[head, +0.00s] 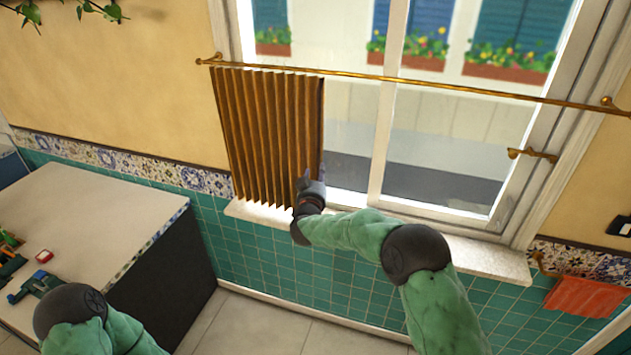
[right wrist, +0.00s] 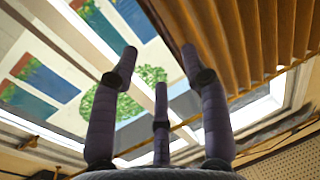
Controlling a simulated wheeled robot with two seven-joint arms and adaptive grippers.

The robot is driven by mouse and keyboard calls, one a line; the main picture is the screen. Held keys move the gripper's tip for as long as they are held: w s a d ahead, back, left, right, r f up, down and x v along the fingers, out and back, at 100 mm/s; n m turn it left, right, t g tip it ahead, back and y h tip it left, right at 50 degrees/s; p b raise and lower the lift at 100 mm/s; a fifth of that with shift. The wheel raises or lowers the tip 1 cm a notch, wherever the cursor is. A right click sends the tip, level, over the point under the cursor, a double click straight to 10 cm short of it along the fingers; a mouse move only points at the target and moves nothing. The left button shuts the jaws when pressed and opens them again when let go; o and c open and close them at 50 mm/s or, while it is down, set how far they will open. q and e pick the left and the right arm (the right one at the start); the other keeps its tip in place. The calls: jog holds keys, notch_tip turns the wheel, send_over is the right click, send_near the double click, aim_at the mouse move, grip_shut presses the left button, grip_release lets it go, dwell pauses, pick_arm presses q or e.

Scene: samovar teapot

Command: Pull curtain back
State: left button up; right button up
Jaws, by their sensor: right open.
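The brown pleated curtain (head: 265,135) hangs from the brass rod (head: 420,82) over the left part of the window, gathered in folds. My right gripper (head: 310,180) is at the curtain's lower right edge, just above the sill. In the right wrist view the curtain (right wrist: 245,45) fills the upper right. The fingers of my right gripper (right wrist: 158,58) are spread there, with nothing between them. The right finger overlaps the curtain's edge; I cannot tell whether it touches. Part of my left arm shows at the bottom left, but its gripper does not.
The window glass (head: 455,130) right of the curtain is uncovered. The pale sill (head: 480,258) runs below it. A counter (head: 100,215) with small items stands at left. A red cloth (head: 583,297) hangs at right. Brass window handle (head: 533,154) sticks out on the frame.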

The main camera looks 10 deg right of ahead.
jog(key=shift+v, duration=1.35)
jog(key=s+a+f+n+g+y+b, duration=0.1)
jog(key=s+f+g+y+b, duration=0.3)
jog(key=f, duration=0.9)
jog(key=s+a+f+n+g+y+b, duration=0.15)
jog(key=s+f, duration=0.55)
jog(key=f, duration=0.7)
jog(key=s+a+f+g+y+b, duration=0.1)
jog(key=s+a+f+g+b, duration=0.3)
jog(key=f, duration=0.9)
jog(key=s+f+g+y+b, duration=0.1)
jog(key=s+f, duration=0.4)
jog(key=s, duration=0.5)
jog(key=s+a+f+g+y+b, duration=0.1)
jog(key=s+f+g, duration=0.2)
jog(key=s, duration=0.7)
jog(key=s+a+f+g+y+b, duration=0.1)
jog(key=s+f+g+b, duration=0.1)
jog(key=s+f, duration=0.5)
jog(key=s+m+g, duration=0.1)
jog(key=s, duration=0.3)
jog(key=shift+f+y, duration=0.3)
jog(key=shift+y, duration=0.05)
